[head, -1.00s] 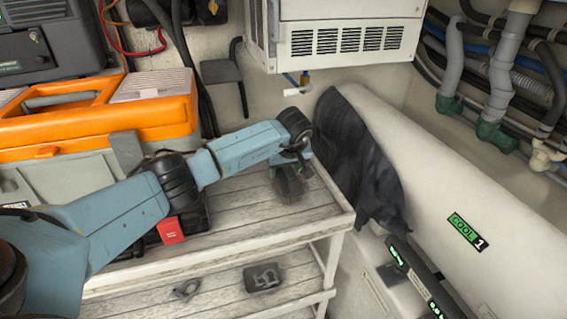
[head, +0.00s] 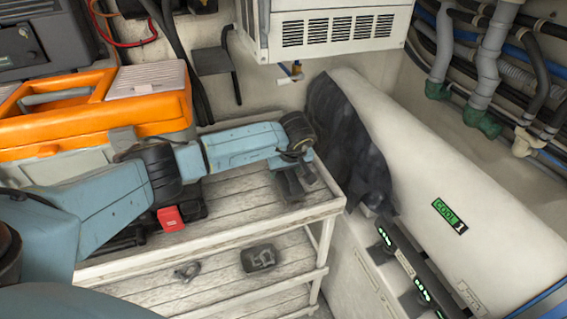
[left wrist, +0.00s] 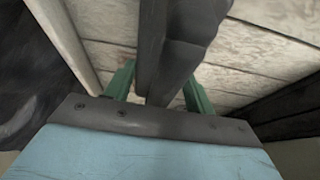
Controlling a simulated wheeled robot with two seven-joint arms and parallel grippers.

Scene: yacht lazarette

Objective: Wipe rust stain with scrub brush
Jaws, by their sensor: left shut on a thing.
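My left gripper (head: 294,184) is low over the right end of the top slatted shelf (head: 235,199), near its edge. In the left wrist view its green fingers (left wrist: 158,92) are shut on a dark grey, long-shaped thing (left wrist: 178,45), likely the scrub brush. Its bristles cannot be made out, and I cannot tell whether it touches the slats. No rust stain can be clearly picked out; the area under the gripper is partly hidden. My right gripper is not in view.
An orange-lidded box (head: 110,120) and a small red block (head: 171,218) are at the left. A dark cloth (head: 350,135) hangs over a white tank (head: 430,165) just right of the shelf. A white vented unit (head: 335,30) overhangs behind. A lower shelf (head: 215,280) holds small dark items.

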